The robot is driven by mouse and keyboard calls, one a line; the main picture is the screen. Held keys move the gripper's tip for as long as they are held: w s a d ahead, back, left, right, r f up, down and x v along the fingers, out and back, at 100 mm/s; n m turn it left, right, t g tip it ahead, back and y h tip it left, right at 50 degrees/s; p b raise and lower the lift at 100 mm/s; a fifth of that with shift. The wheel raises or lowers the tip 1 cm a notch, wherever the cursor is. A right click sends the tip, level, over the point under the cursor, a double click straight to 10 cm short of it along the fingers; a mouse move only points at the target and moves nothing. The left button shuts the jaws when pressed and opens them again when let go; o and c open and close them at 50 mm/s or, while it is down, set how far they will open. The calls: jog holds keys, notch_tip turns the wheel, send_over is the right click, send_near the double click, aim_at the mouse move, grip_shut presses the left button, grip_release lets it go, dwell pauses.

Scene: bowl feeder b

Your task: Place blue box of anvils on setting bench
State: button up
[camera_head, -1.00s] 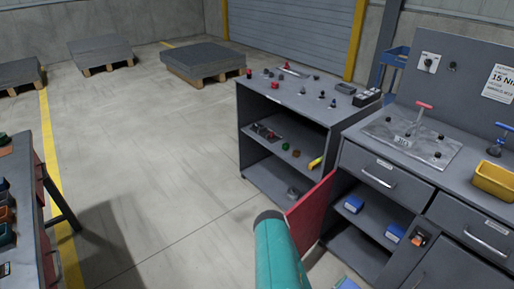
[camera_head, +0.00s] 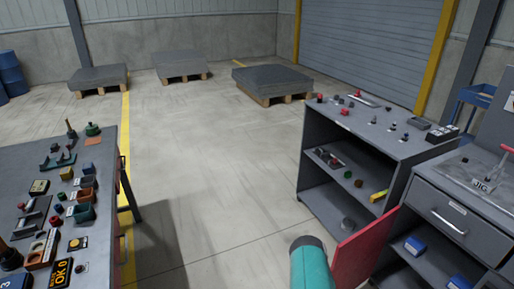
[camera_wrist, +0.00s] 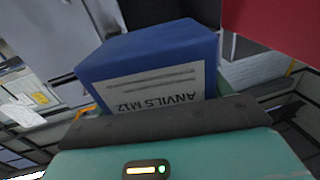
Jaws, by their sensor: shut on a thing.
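A blue box (camera_wrist: 150,60) with a white label reading "ANVILS M12" fills the middle of the wrist view. The label looks upside down there. My gripper (camera_wrist: 180,122) is shut on this box, its dark front edge against the label side. The fingertips are hidden. The held box does not show in the head view. A grey bench (camera_head: 20,185) stands at the left with many small parts and an "OK" display on it. Another grey bench (camera_head: 432,185) with a drawer and a "JIG" plate is at the right. I see no sign naming the setting bench.
A red panel (camera_head: 368,240) stands upright close to my arm. A grey shelf unit (camera_head: 372,140) with small parts is behind it. Blue boxes (camera_head: 415,246) sit on the right bench's shelf. Pallets (camera_head: 272,82) lie at the back. The floor between benches is clear.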

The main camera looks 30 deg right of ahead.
jog(key=w+a+r+n+t+y, duration=0.2)
jog(key=w+a+r+n+t, duration=0.15)
jog(key=w, duration=0.75)
jog(key=w+a+r+n+t+y, duration=0.2)
jog(key=w+a+t, duration=0.25)
jog(key=w, duration=0.55)
jog(key=w+a+r+n+t+y, duration=0.25)
jog(key=w+a+t, duration=0.2)
jog(key=w, duration=0.65)
jog(key=w+a+r+n+t+y, duration=0.1)
jog(key=w+a+r+n+y, duration=0.2)
jog(key=a, duration=0.7)
jog(key=w+a+r+n+t+y, duration=0.1)
jog(key=w+a+r+n+y, duration=0.2)
jog(key=w+a, duration=0.3)
jog(key=w+a+r+n+t+y, duration=0.2)
jog(key=w+a+r+n+y, duration=0.1)
jog(key=a, duration=1.2)
jog(key=shift+w+a+r+y, duration=0.2)
jog(key=shift+w+r+y, duration=0.55)
jog(key=shift+w+y, duration=0.4)
jog(key=shift+s+d, duration=0.1)
jog(key=shift+s, duration=0.05)
